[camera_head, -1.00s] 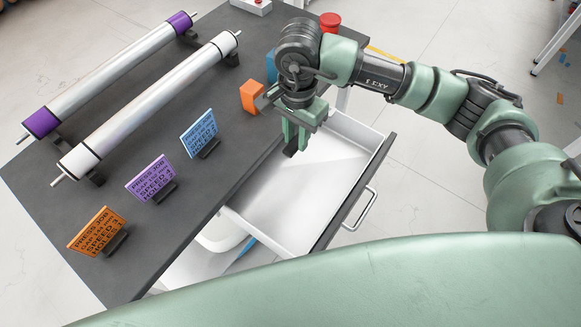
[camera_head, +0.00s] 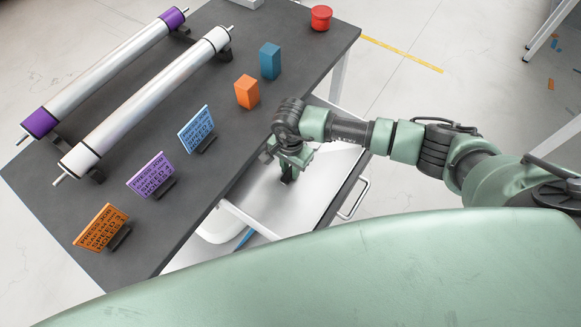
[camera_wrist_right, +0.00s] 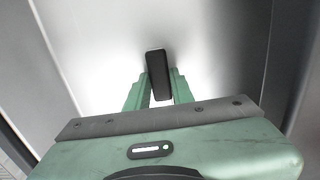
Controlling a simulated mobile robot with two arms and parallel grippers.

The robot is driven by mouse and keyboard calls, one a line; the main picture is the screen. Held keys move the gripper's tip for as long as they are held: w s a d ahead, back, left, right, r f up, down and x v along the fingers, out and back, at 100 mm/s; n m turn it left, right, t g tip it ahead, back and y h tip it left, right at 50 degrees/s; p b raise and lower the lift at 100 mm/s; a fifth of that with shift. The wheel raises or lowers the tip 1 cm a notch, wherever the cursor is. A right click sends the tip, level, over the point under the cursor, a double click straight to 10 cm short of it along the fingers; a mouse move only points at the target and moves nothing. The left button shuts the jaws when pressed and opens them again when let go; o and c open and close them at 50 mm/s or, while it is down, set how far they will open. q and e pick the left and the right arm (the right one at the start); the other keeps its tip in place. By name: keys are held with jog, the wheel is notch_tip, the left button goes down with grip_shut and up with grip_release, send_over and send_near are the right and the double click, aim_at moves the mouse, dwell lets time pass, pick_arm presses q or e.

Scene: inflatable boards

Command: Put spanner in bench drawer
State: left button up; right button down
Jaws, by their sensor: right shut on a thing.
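The bench drawer (camera_head: 318,185) is pulled out from under the dark bench top, with a white interior. My right gripper (camera_head: 287,176) points down into the open drawer. In the right wrist view the fingers (camera_wrist_right: 158,92) are shut on a black bar-shaped piece, the visible part of the spanner (camera_wrist_right: 157,70), held on end. Its tip is close to the pale drawer floor; I cannot tell whether it touches. The rest of the spanner is hidden by the fingers. My left gripper is not in view.
On the bench top (camera_head: 210,150) stand an orange block (camera_head: 247,92), a blue block (camera_head: 270,61), a red button (camera_head: 321,18), two rollers (camera_head: 145,100) and several job cards (camera_head: 152,176). The drawer handle (camera_head: 354,199) is at its outer front. The drawer floor around my gripper looks clear.

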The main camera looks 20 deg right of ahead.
jog(key=shift+f, duration=0.2)
jog(key=shift+f, duration=0.2)
jog(key=c, duration=1.2)
grip_release()
jog(key=shift+r, duration=0.15)
jog(key=shift+r, duration=0.2)
notch_tip(320, 180, up, 12)
jog(key=b, duration=0.2)
